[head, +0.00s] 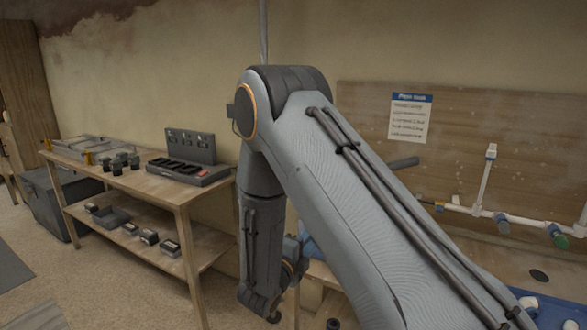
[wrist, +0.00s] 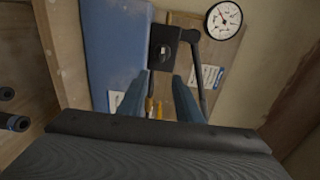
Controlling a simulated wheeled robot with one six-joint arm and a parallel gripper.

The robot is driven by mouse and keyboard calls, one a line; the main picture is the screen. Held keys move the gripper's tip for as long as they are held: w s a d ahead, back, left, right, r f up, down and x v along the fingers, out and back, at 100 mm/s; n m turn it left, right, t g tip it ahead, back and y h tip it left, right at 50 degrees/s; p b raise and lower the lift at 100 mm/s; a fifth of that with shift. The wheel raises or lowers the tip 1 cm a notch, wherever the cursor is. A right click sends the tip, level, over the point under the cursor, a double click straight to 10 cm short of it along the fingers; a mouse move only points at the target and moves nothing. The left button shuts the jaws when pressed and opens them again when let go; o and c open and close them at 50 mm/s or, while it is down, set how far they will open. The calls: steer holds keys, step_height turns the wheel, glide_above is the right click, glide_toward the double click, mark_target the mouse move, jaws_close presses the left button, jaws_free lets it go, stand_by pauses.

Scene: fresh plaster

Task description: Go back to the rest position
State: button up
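My gripper (wrist: 160,78) shows in the wrist view as two blue-grey fingers pointing away from the camera. The fingers stand apart, and I see nothing held between them. Beyond them is a dark square block (wrist: 163,40) with a light centre, and small yellow items show through the gap. In the head view my arm rises from the lower right to a raised elbow, then hangs down to the wrist near the bottom centre. The gripper's fingers cannot be made out there; my upper arm link hides part of that area.
A wooden shelf unit (head: 182,195) stands at the left, with a black tool case (head: 188,172) on top. White pipework (head: 485,185) is at the right, below a notice (head: 410,117). The wrist view shows a round gauge (wrist: 223,20) and a blue panel (wrist: 112,45).

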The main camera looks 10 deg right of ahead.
steer(key=s+d+m+g+h, duration=0.2)
steer(key=s+d+m+g, duration=0.65)
steer(key=d+m, duration=0.2)
steer(key=s+d+m+g+y, duration=0.3)
steer(key=s+m+g, duration=0.3)
steer(key=s+m, duration=0.65)
steer(key=s+a+m+t+y, duration=0.1)
steer(key=s+a+m+y, duration=0.2)
steer(key=m, duration=0.8)
steer(key=s+a+m+t+y+b, duration=0.1)
steer(key=s+a+m+y, duration=0.2)
steer(key=m, duration=0.9)
steer(key=a+r+y, duration=0.1)
steer(key=a+y, duration=0.2)
steer(key=y, duration=0.1)
steer(key=shift+s+a, duration=0.25)
steer(key=shift+s, duration=0.15)
